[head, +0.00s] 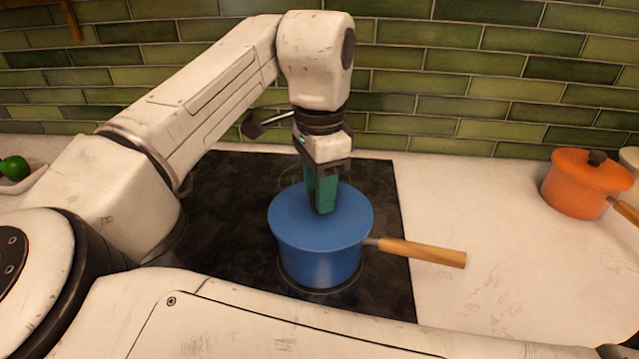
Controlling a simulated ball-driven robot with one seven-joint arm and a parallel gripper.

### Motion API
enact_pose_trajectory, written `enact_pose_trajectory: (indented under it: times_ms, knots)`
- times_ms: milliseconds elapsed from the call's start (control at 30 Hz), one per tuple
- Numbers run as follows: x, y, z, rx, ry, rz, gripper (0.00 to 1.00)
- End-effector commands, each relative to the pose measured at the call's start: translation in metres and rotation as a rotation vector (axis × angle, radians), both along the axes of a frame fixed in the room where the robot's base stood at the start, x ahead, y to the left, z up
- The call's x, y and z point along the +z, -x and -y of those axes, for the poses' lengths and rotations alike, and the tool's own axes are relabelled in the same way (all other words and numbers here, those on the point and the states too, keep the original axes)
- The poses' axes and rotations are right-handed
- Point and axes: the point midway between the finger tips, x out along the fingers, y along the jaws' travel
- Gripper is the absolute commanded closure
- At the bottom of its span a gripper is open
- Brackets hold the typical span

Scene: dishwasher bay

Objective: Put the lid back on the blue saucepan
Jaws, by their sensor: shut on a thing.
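The blue saucepan (318,266) stands upright on the black hob, its wooden handle (424,253) pointing right. A blue lid (345,222) covers its top, level with the rim; I cannot tell from this view whether it is fully seated. My gripper (324,206) points down over the middle of the lid, its green fingers shut on the lid. The fingers hide the lid's knob.
The black hob (230,190) has bare room around the saucepan. An orange pot (580,190) with a lid and wooden handle stands at the right on the pale worktop (480,210). A green round item (14,168) lies in a white dish at the far left. A green tiled wall (460,90) closes the back.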

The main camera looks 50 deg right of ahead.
Motion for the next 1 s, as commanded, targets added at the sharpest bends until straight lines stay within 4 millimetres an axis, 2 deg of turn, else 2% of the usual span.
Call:
enact_pose_trajectory:
  times_ms: [400, 433, 700, 867, 1000]
  knots:
    - [0.0003, 0.0000, 0.0001, 0.000, 0.000, 0.001, 1.00]
    - [0.0003, 0.0000, 0.0001, 0.000, 0.000, 0.001, 0.60]
    - [0.0002, 0.0000, 0.0000, 0.000, 0.000, 0.000, 0.34]
    - [0.0001, 0.0000, 0.0000, 0.000, 0.000, 0.000, 0.33]
    - [-0.0002, 0.0000, 0.0000, 0.000, 0.000, 0.000, 0.22]
